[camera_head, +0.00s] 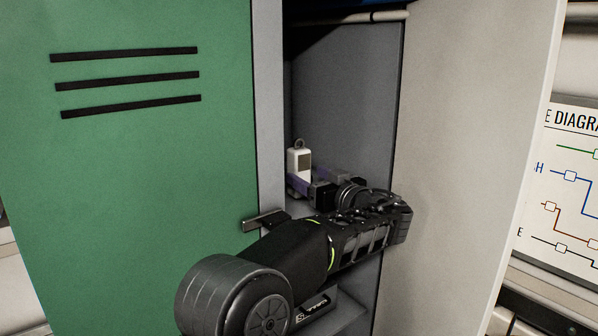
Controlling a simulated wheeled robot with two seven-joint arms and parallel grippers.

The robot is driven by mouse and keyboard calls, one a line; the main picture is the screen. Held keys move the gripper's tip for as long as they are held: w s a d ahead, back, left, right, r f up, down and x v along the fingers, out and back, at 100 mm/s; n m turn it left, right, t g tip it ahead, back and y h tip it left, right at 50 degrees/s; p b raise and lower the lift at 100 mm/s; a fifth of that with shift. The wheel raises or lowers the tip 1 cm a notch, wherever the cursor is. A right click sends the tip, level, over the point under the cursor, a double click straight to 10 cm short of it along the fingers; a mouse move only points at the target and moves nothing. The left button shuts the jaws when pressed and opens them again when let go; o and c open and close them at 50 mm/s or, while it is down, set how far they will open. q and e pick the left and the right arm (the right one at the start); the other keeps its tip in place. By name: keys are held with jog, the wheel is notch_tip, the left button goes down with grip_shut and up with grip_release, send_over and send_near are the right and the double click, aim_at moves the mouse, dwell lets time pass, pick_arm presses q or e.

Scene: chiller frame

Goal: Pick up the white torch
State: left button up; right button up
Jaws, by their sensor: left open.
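The white torch (299,163) stands upright inside the open locker, near its left inner side. It is a small white block with a grey panel on its front and a ring on top. My left gripper (308,181) reaches into the locker, with its purple-edged fingers at the lower part of the torch. The jaws are open, one finger at the torch's lower left and the other to its right. Whether either finger touches the torch cannot be told. My right gripper is not in view.
A green locker door (150,170) with black slots is on the left, with a metal latch (264,221) near my forearm. An open pale door (470,130) bounds the right side. A diagram poster (572,185) hangs further right. The locker's upper space is clear.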

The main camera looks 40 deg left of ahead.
aim_at(304, 174)
pick_arm(q)
jog(key=p+x, duration=0.1)
jog(key=x, duration=0.1)
jog(key=p+x, duration=0.1)
jog(key=x, duration=0.1)
jog(key=shift+s+r, duration=0.15)
jog(key=shift+r, duration=0.05)
jog(key=shift+a+f+p, duration=0.15)
jog(key=shift+a+p, duration=0.2)
jog(key=shift+a, duration=0.05)
jog(key=shift+c, duration=0.4)
grip_shut()
